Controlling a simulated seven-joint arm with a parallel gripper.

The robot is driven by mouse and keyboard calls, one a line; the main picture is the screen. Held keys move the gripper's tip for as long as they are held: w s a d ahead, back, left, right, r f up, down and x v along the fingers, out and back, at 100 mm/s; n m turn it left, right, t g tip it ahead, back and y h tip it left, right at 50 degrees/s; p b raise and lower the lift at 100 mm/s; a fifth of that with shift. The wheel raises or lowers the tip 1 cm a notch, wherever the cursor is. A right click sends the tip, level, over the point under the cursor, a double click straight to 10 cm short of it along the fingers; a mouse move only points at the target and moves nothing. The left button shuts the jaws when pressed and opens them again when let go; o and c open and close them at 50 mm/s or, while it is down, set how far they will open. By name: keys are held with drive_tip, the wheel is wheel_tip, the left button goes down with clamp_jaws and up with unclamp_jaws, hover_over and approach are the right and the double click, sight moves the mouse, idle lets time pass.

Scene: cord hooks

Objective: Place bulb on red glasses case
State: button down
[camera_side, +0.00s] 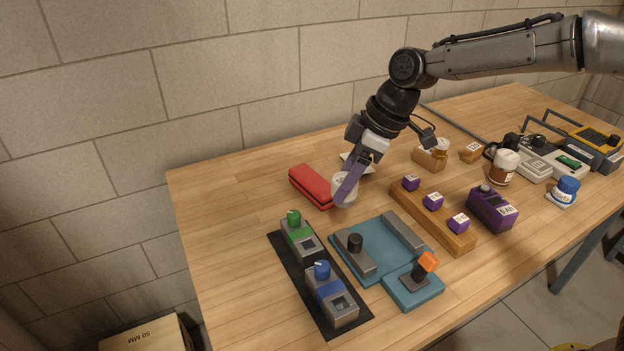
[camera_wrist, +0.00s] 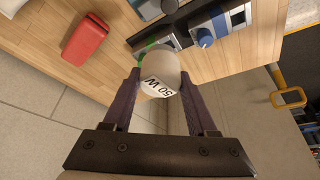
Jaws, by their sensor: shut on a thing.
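The bulb (camera_wrist: 160,66) is a pale, rounded thing with a "50 W" label. My gripper (camera_wrist: 160,84) is shut on it, one purple finger on each side. In the side view the bulb (camera_side: 344,188) is at the fingertips of my gripper (camera_side: 347,186), just right of the red glasses case. It looks held above the table, though the exact height is hard to tell. The red glasses case (camera_side: 312,186) lies closed on the table near the back edge. It also shows in the wrist view (camera_wrist: 87,40), left of the bulb and apart from it.
A black strip with a green-knobbed box (camera_side: 302,241) and a blue-knobbed box (camera_side: 331,298) lies in front. A teal base (camera_side: 379,262) with an orange-topped lever is beside it. A wooden rail (camera_side: 433,217) with purple blocks stands to the right. The table left of the case is clear.

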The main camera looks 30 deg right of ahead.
drive_tip(key=d+r+m, duration=0.2)
drive_tip(key=d, duration=0.5)
approach(316, 191)
drive_tip(key=shift+w+a+h, duration=0.1)
drive_tip(key=shift+a+h, duration=0.2)
drive_tip(key=shift+a, duration=0.45)
drive_tip(key=shift+w+a+f, duration=0.15)
drive_tip(key=shift+w+f, duration=0.3)
drive_tip(key=shift+f, duration=1.5)
drive_tip(key=shift+f, duration=0.2)
drive_tip(key=shift+c, duration=1)
unclamp_jaws()
drive_tip(key=shift+r, duration=0.1)
